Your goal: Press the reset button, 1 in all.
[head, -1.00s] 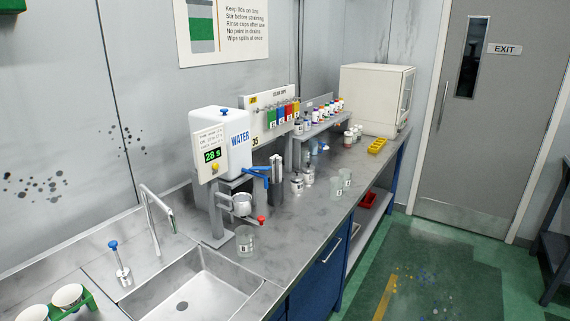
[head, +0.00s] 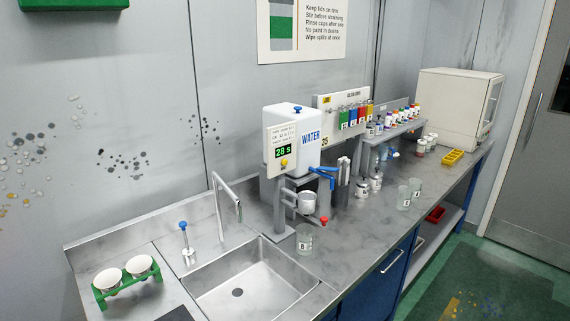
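A blue lever (head: 323,173) sticks out at the right of the dispenser. A metal cup (head: 305,202) sits in a holder below, with a red knob (head: 324,220) beside it. Neither of my grippers is in view.
A sink (head: 245,286) with a tap (head: 226,200) lies in front. A blue-topped plunger (head: 186,240) and a green rack (head: 127,281) with two white cups stand left of it. A clear beaker (head: 304,240) stands under the dispenser. Bottles and a white cabinet (head: 457,105) are further right.

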